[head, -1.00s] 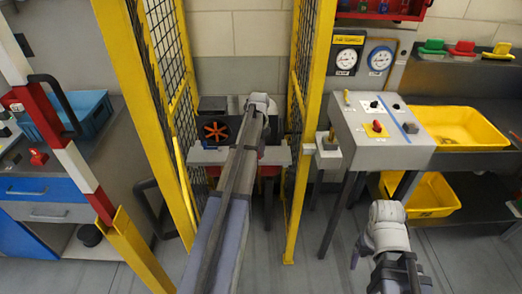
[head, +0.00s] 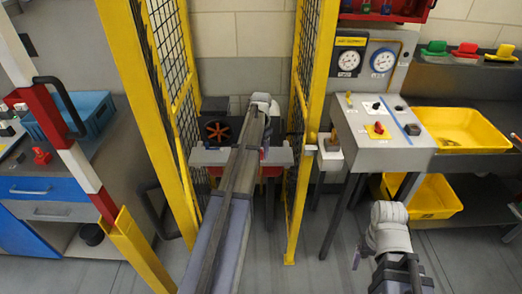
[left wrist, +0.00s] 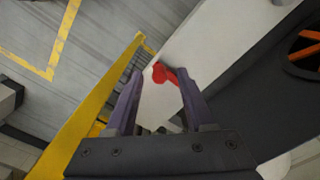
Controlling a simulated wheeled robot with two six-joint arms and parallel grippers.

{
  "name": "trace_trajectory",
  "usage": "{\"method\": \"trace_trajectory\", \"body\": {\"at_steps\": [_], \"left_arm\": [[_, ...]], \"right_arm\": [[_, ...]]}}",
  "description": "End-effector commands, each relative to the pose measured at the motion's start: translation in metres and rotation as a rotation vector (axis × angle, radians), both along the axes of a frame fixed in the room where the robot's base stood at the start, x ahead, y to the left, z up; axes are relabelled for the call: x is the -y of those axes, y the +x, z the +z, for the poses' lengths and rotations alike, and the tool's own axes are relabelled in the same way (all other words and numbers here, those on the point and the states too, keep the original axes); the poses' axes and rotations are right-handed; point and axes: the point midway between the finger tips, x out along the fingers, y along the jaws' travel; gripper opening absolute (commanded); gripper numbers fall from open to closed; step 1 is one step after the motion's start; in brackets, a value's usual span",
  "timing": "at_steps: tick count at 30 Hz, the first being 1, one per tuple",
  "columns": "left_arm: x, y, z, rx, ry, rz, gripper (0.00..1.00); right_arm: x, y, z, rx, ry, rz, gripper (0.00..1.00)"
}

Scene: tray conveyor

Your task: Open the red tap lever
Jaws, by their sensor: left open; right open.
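The red tap lever (left wrist: 160,73) shows in the left wrist view, with a rounded head and a stem running down to the right over a pale surface. My left gripper (left wrist: 159,76) is open, its two purple fingers on either side of the lever; I cannot tell whether either touches it. In the head view my left gripper (head: 263,152) is at the pale bench inside the yellow frame, mostly hidden by its own arm, and the lever is not clearly visible. My right gripper (head: 356,258) is at lower right, only partly visible, away from the lever.
A yellow mesh-sided frame (head: 307,150) stands close around my left arm. An orange handwheel (head: 217,132) is beside that gripper. A grey control panel (head: 375,135) and yellow bins (head: 465,130) are at right. A red-and-white barrier (head: 75,165) is at left.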

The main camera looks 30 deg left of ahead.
Motion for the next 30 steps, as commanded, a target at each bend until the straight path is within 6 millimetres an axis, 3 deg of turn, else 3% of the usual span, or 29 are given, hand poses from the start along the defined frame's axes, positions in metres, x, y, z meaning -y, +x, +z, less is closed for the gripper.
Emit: {"method": "trace_trajectory", "body": {"at_steps": [16,30], "left_arm": [[0.0,0.0,0.068,0.0,0.0,0.0,0.54],[0.0,0.0,0.072,0.0,0.0,0.0,0.54]], "right_arm": [[0.0,0.0,0.068,0.0,0.0,0.0,0.76],[0.0,0.0,0.072,0.0,0.0,0.0,0.76]]}}
